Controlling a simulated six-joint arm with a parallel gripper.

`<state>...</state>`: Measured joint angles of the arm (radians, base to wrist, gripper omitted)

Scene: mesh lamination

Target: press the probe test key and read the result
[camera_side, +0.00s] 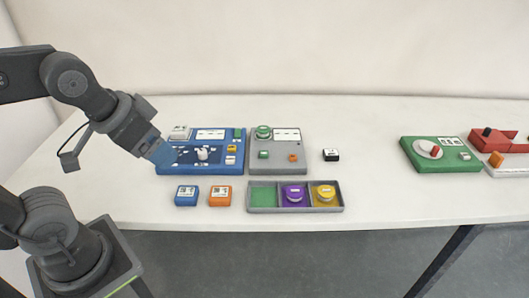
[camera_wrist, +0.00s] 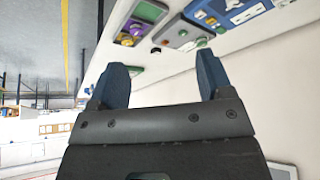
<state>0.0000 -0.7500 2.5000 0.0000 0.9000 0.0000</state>
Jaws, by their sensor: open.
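A blue panel (camera_side: 176,169) lies at the left of the table, with a white display (camera_side: 210,134), a white knob (camera_side: 202,154) and small green, yellow and white keys (camera_side: 231,149). A grey panel (camera_side: 277,168) beside it has a green round cap (camera_side: 263,132), a white label and a small orange key (camera_side: 293,157). I cannot read which key is the probe test key. My gripper (camera_side: 163,153) is above the blue panel's left end in the side view. In the wrist view my gripper (camera_wrist: 160,68) has its fingers wide apart with nothing between them.
A blue block (camera_side: 187,196) and an orange block (camera_side: 220,196) lie in front. A grey tray (camera_side: 296,210) holds purple and yellow round pieces. A black-and-white block (camera_side: 331,155) sits right of the grey panel. A green panel (camera_side: 418,160) and red unit (camera_side: 484,142) stand far right.

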